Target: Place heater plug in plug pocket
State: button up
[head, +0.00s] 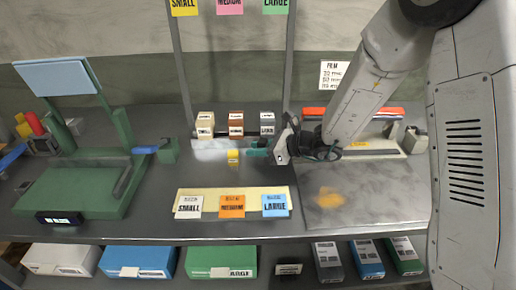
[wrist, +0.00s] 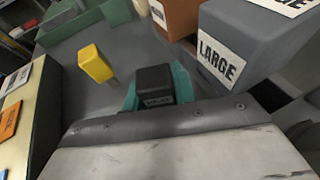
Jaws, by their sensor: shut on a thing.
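My gripper (head: 257,149) is at the back middle of the workbench, reaching left from the arm. Its teal fingers also show in the wrist view (wrist: 157,92), closed on both sides of a small black block with a pale label, which I take for the heater plug (wrist: 153,77). The label is too small to read. A small yellow block (head: 233,156) stands just left of the fingers, apart from them; it is also in the wrist view (wrist: 95,63). I cannot tell for certain which thing is the plug pocket; a small dark labelled box (head: 288,269) is on the lower shelf.
SMALL, MEDIUM and LARGE boxes stand close behind my gripper; the grey LARGE box (wrist: 245,45) is nearest. A cream board (head: 235,190) with size cards lies in front. A green stand (head: 75,185) is at left. Bench surface between stand and board is clear.

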jog(key=shift+f, duration=0.15)
jog(key=o, duration=0.7)
